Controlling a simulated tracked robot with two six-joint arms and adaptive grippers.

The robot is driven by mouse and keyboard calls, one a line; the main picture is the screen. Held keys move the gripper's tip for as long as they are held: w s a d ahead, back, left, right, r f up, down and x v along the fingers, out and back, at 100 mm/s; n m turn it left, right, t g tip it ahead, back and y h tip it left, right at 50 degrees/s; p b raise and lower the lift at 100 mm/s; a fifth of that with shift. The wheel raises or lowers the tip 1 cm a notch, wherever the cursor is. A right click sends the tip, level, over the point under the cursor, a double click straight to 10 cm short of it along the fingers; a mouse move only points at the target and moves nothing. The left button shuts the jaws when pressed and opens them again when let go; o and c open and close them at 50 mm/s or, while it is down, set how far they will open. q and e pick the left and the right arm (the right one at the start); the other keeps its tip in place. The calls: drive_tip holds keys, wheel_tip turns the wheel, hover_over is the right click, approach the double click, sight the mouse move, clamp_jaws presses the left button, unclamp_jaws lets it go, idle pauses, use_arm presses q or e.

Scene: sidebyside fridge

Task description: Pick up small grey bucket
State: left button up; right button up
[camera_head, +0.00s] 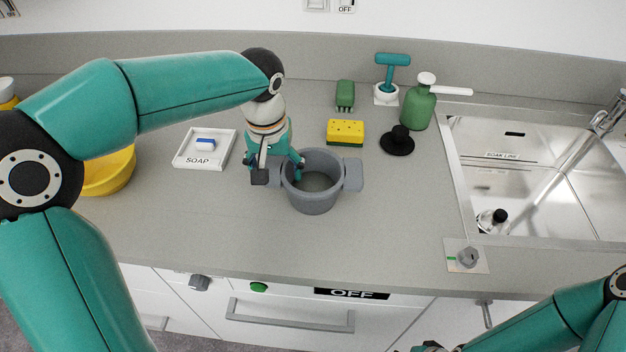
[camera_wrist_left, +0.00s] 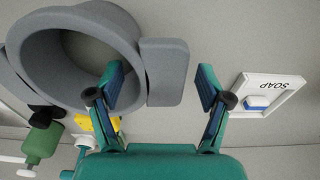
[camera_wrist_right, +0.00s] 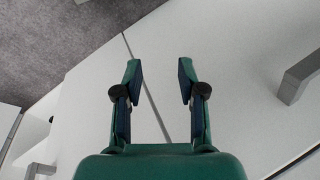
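The small grey bucket (camera_head: 314,196) stands upright on the counter, with a flat tab handle on its left and right sides. My left gripper (camera_head: 279,172) points down at its left side, fingers apart. In the left wrist view, the bucket (camera_wrist_left: 72,22) is close, and my left gripper (camera_wrist_left: 164,82) straddles its near tab. One finger appears over the bucket's opening and the other is outside the tab. Whether either finger touches is unclear. My right gripper (camera_wrist_right: 161,80) is open and empty in front of the cabinet fronts, mostly out of the head view.
A soap dish (camera_head: 204,148) lies left of the bucket, with a yellow bowl (camera_head: 110,172) farther left. A yellow sponge (camera_head: 345,132), black stopper (camera_head: 397,141) and green bottle (camera_head: 418,107) stand behind it. The sink (camera_head: 535,175) is at right. Counter in front is clear.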

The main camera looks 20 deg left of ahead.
use_arm(q)
clamp_jaws()
drive_tip(key=shift+r, duration=0.1)
drive_tip(key=shift+r, duration=0.1)
idle(0.3)
drive_tip(key=shift+w+r, duration=0.1)
drive_tip(key=shift+r, duration=0.5)
wheel_tip(320, 180, up, 19)
drive_tip(key=p, duration=0.3)
drive_tip(key=shift+f, duration=0.2)
